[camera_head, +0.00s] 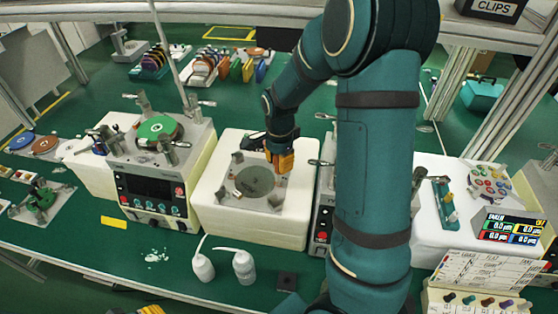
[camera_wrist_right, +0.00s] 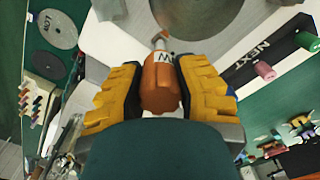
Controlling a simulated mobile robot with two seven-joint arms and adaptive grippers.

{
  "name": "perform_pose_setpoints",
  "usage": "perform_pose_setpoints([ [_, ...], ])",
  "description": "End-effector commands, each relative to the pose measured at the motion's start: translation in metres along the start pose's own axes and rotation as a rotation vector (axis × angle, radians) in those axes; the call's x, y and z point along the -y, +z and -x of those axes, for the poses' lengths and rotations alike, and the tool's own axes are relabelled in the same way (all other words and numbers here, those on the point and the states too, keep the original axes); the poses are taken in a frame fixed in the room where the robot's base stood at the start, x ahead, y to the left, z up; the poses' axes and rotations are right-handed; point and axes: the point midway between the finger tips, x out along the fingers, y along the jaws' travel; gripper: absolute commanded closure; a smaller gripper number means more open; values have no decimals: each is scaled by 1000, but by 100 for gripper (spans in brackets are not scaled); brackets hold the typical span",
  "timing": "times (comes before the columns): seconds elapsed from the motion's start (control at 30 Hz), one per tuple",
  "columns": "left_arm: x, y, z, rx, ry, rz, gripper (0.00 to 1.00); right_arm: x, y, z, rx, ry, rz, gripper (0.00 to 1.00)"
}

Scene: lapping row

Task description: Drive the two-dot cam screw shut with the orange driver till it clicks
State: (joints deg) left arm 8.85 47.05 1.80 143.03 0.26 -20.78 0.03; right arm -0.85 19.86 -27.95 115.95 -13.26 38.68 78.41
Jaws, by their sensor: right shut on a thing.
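My right gripper (camera_head: 281,158) is over the right back part of a white block-shaped station (camera_head: 225,222) with a round grey plate (camera_head: 255,181). In the right wrist view, its yellow fingers (camera_wrist_right: 159,75) are shut on the orange driver (camera_wrist_right: 160,86). The driver has a white lettered band, and its thin metal tip points away from me, beside the large grey disc (camera_wrist_right: 195,18). I cannot make out the two-dot cam screw or whether the tip touches it. Only a yellow ribbed bit, apparently my left gripper (camera_head: 150,310), shows at the bottom edge; its jaws cannot be read.
A control station with a green disc (camera_head: 157,128) stands to the left. Two white bottles (camera_head: 203,266) stand in front of the white station. To the right are a tray of coloured dots (camera_head: 489,182) and a readout (camera_head: 510,228). Discs stand in racks (camera_head: 205,66) behind.

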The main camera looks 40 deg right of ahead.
Motion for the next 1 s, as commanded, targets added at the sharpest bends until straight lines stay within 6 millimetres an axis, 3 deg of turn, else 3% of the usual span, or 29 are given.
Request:
perform_pose_setpoints([
  [0.7, -11, -4, 28, 0, 0, 0, 61, 0, 0, 41, 0, -2, 1, 100],
  [1.0, -11, -4, 29, 0, 0, 0, 61, 0, 0, 43, 0, -1, 1, 100],
])
